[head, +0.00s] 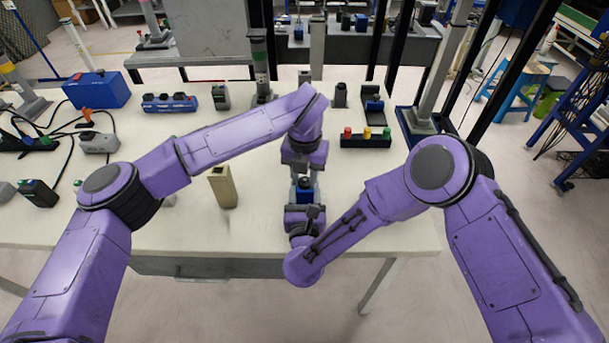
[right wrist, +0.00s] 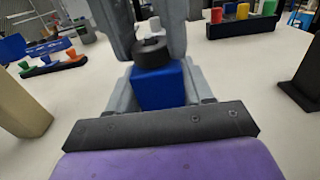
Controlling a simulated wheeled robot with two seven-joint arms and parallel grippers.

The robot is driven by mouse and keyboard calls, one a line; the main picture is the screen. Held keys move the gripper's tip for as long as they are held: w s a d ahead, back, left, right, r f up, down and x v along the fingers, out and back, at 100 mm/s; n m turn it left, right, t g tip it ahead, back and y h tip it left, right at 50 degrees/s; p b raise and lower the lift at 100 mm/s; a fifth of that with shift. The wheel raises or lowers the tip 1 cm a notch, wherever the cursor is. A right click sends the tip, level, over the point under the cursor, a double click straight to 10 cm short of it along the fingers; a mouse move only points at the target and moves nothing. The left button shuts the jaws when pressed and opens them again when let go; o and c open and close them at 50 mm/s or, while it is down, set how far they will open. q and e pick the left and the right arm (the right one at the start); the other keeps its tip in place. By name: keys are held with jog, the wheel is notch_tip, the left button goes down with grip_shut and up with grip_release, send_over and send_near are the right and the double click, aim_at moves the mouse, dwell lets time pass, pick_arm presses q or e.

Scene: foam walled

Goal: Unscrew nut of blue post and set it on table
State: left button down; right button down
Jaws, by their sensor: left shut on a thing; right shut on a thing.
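The blue post (right wrist: 160,86) is a blue block, with a dark round nut (right wrist: 150,52) at its top. My right gripper (right wrist: 155,90) is shut on the blue post, one grey finger on each side. My left gripper (head: 304,172) comes down from above. Its two fingers are shut around the nut in the right wrist view. In the head view the blue post (head: 304,190) shows as a small blue patch between my two grippers, near the table's front. The nut is mostly hidden there, and any thread under it cannot be seen.
The white table (head: 370,215) has free room right of the grippers. A beige block (head: 222,187) stands to the left. A black tray with red, yellow and green pegs (head: 366,141) lies at the right. A blue box (head: 97,90) and several small devices stand further back.

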aim_at(305, 179)
pick_arm(q)
jog(key=n, duration=0.3)
jog(key=shift+r, duration=0.2)
dwell(0.4)
jog(key=shift+r, duration=0.9)
jog(key=shift+r, duration=2.05)
pick_arm(e)
jog(key=shift+c, duration=1.9)
grip_release()
jog(key=shift+s, duration=0.1)
